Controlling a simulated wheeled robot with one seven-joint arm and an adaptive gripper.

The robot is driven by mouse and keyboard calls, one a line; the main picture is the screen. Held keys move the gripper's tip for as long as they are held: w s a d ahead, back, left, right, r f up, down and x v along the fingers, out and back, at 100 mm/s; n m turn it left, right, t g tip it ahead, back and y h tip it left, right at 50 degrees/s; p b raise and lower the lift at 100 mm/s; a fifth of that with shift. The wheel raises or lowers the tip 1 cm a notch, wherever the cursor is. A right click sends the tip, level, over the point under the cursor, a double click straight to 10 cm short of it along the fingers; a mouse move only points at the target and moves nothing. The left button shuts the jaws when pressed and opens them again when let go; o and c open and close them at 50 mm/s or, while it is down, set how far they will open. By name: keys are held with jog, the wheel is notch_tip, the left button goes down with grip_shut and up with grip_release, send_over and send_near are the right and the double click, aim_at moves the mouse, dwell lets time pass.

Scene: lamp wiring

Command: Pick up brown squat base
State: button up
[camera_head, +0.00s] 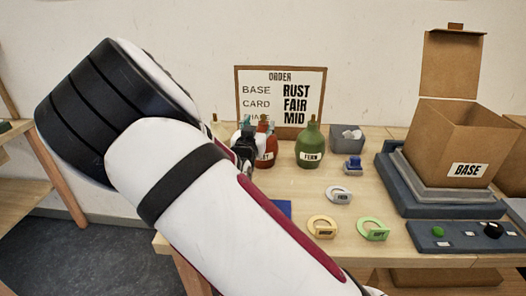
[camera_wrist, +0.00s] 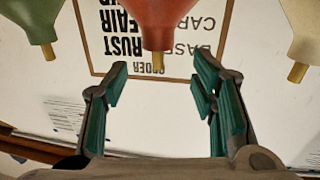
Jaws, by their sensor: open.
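The brown squat base is a rust-red, bottle-like lamp base (camera_head: 268,150) on the table, with a white label partly hidden by my gripper; only its last letters show. My gripper (camera_head: 245,145) is in front of its left side in the head view. In the wrist view, which looks upside down, the rust-red base (camera_wrist: 160,18) hangs at the top middle with its thin brown neck tip pointing down. My gripper (camera_wrist: 160,84) is open there, with its teal-padded fingers apart and nothing between them. The base lies beyond the fingertips, in line with the gap.
A green base (camera_head: 310,148) labelled FERN stands to the right, and a cream base (camera_wrist: 303,30) to the other side. An order board (camera_head: 280,95) stands behind. Ring-shaped tags (camera_head: 322,227) lie in front. A cardboard BASE box (camera_head: 440,135) stands at right on a blue platform.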

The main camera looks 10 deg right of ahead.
aim_at(263, 118)
jog(key=shift+x, duration=2.75)
jog(key=shift+d+r, duration=0.1)
